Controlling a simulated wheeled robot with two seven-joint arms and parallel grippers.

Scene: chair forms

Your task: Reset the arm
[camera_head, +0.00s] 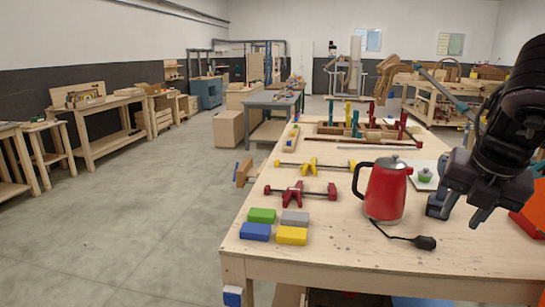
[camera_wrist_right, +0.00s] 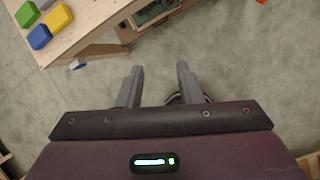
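My right gripper (camera_head: 461,213) hangs at the right side of the head view, to the right of a red kettle (camera_head: 385,192), with its fingers apart. In the right wrist view the two fingers of the right gripper (camera_wrist_right: 157,80) are spread with nothing between them, and grey floor lies beyond them. My left gripper is not in view.
The wooden workbench (camera_head: 350,242) holds green (camera_head: 262,215), grey (camera_head: 295,218), blue (camera_head: 255,232) and yellow (camera_head: 292,236) blocks, and red (camera_head: 300,192) and yellow (camera_head: 314,167) clamps. A black cord (camera_head: 395,236) lies before the kettle. The floor (camera_head: 150,220) to the left is clear.

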